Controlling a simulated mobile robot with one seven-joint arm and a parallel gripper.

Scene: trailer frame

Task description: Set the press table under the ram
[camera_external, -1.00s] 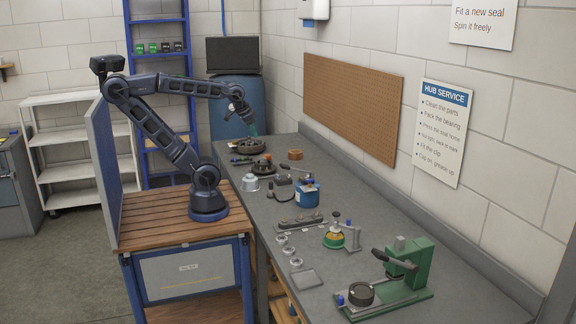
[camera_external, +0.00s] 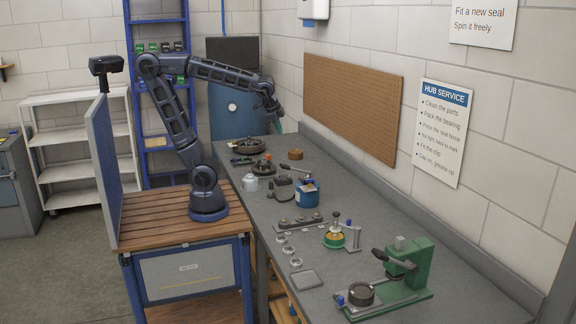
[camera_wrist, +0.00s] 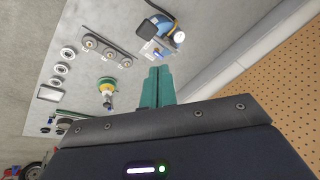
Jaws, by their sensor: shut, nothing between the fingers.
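The green press (camera_external: 418,262) stands at the near right end of the bench, its ram and dark lever over the base. The press table, a dark round piece (camera_external: 361,294) with a blue knob beside it, sits at the left end of the press's slide, out to the side of the ram. My gripper (camera_external: 277,124) is far from it, raised above the back of the bench near the wall. Its green fingers (camera_wrist: 156,86) are together and empty in the wrist view.
Along the bench (camera_external: 345,232) lie a blue can (camera_external: 306,193), a green-and-yellow fixture (camera_external: 335,237), several small rings, a flat tray (camera_external: 306,279) and a silver pot (camera_external: 250,183). Round hub parts (camera_external: 235,147) lie at the back. A pegboard (camera_external: 350,105) hangs on the right wall.

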